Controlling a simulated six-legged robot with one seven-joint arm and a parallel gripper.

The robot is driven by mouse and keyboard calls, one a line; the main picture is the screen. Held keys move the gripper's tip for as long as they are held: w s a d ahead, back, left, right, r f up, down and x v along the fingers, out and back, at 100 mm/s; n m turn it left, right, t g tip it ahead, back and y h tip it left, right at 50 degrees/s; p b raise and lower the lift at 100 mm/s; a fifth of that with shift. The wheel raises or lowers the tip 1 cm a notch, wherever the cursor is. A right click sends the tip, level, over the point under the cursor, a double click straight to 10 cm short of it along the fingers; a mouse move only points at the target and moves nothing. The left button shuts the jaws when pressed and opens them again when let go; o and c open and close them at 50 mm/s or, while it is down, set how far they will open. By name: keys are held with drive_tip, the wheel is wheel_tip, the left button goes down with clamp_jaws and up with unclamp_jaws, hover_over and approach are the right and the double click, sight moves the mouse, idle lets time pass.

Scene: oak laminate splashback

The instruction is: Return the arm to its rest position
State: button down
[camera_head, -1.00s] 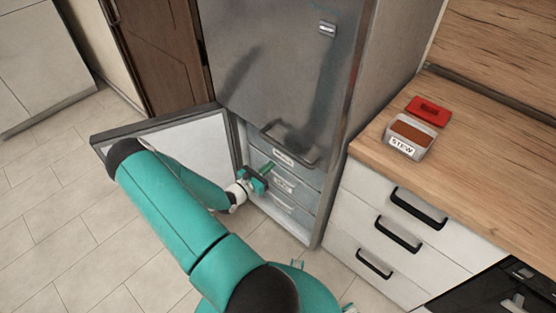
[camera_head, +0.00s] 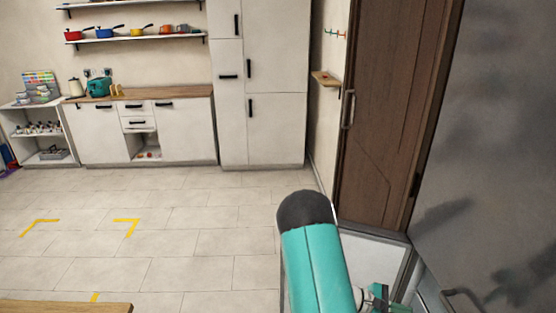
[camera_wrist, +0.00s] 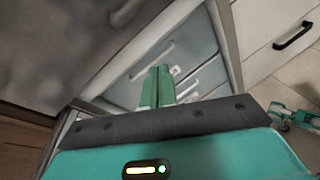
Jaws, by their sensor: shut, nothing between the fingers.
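My gripper (camera_wrist: 158,72) is shut and empty in the wrist view, its two green fingers side by side. It points toward the fridge's open lower compartment, where pale drawers (camera_wrist: 203,76) show; I cannot tell how far the fingertips are from them. In the head view my teal arm reaches down at the lower middle, and part of the wrist shows at the bottom edge, but the fingertips are hidden. The steel fridge (camera_head: 490,140) stands at the right. Its open lower door (camera_head: 372,258) shows its white inner side beside my arm.
A brown wooden door (camera_head: 392,120) stands left of the fridge. Tall white cabinets (camera_head: 275,130) and a low counter (camera_head: 145,90) line the far wall. The tiled floor (camera_head: 190,210) to the left is mostly clear. A wooden edge (camera_head: 65,307) shows at the lower left.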

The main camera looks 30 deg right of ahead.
drive_tip(key=w+a+r+m+t+y, duration=0.3)
drive_tip(key=a+r, duration=0.5)
drive_tip(key=a, duration=0.2)
drive_tip(key=w+a+r+m+t+y, duration=0.3)
drive_tip(key=w+a+r+y, duration=0.1)
drive_tip(key=a+r, duration=0.6)
drive_tip(key=s+a+r+t+y, duration=0.2)
drive_tip(key=a+r+t, duration=0.2)
drive_tip(key=a, duration=0.6)
drive_tip(key=s+a+r+t+y, duration=0.2)
drive_tip(key=a+r+t+y, duration=0.1)
drive_tip(key=a+r, duration=0.5)
drive_tip(key=a+t, duration=0.1)
drive_tip(key=a, duration=0.2)
drive_tip(key=shift+s+a+r, duration=0.15)
drive_tip(key=shift+s+r, duration=0.1)
drive_tip(key=shift+r, duration=0.05)
drive_tip(key=shift+a, duration=0.1)
